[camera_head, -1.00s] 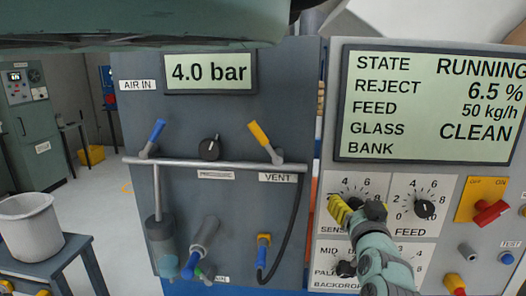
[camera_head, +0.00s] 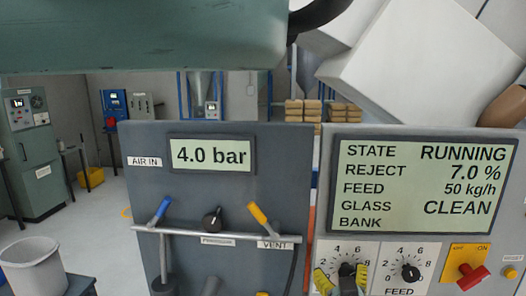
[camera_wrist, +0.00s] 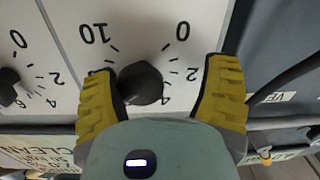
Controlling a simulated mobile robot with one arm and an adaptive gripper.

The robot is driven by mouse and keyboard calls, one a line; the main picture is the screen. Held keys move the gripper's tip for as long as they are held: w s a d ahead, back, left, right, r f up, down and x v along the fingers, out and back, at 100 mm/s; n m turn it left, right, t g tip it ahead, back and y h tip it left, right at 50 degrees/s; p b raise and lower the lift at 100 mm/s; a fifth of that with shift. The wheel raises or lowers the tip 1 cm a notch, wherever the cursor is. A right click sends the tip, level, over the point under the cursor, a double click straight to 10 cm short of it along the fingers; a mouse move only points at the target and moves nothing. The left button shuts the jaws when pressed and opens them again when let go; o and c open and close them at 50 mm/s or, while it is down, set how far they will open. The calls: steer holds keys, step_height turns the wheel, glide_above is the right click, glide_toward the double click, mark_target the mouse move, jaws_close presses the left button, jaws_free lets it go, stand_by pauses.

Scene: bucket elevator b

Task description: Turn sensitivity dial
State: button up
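The sensitivity dial (camera_head: 347,269) is a black knob on a white numbered plate, low on the right-hand panel. It is the left of two similar dials. In the wrist view the knob (camera_wrist: 140,83) sits between my gripper's two yellow fingers (camera_wrist: 163,65), with a visible gap to the right finger and a smaller one to the left. My gripper (camera_head: 341,269) also shows at the bottom of the head view, its fingers open on either side of the knob. The dial's name and lower scale are out of view or hidden. Its exact setting is hard to read.
The feed dial (camera_head: 411,272) is close on the right, and a red switch (camera_head: 472,276) on a yellow plate lies beyond it. The display (camera_head: 424,186) reads REJECT 7.0 %. Pipework with blue and yellow levers (camera_head: 258,213) crosses the left panel.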

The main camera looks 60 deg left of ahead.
steer(key=shift+s+a+r+p, duration=0.2)
steer(key=shift+s+p, duration=0.1)
steer(key=shift+p, duration=0.1)
steer(key=shift+f+p, duration=0.1)
steer(key=shift+p, duration=0.85)
steer(key=shift+w+d+n+p, duration=0.1)
steer(key=shift+n+p, duration=0.2)
steer(key=shift+p, duration=0.1)
steer(key=w+d+p, duration=0.1)
steer(key=p, duration=0.1)
steer(key=shift+w+r+t+p, duration=0.1)
steer(key=shift+r+t+p, duration=0.2)
steer(key=shift+r, duration=0.05)
steer(key=v, duration=1.6)
steer(key=w+d+r+m+t+h+p, duration=0.2)
steer(key=d+r+m+t, duration=0.1)
steer(key=r, duration=0.5)
steer(key=w+d+r+m+t+h+p, duration=0.2)
steer(key=d+r+t, duration=0.3)
steer(key=r, duration=0.3)
steer(key=w+d+r+m+t+h+p, duration=0.2)
steer(key=r+t, duration=0.4)
steer(key=r, duration=0.3)
steer(key=shift+w+d+m+t+h, duration=0.3)
steer(key=shift+w+d+m+h, duration=0.2)
steer(key=shift+w+d+m, duration=0.5)
steer(key=shift+s, duration=0.2)
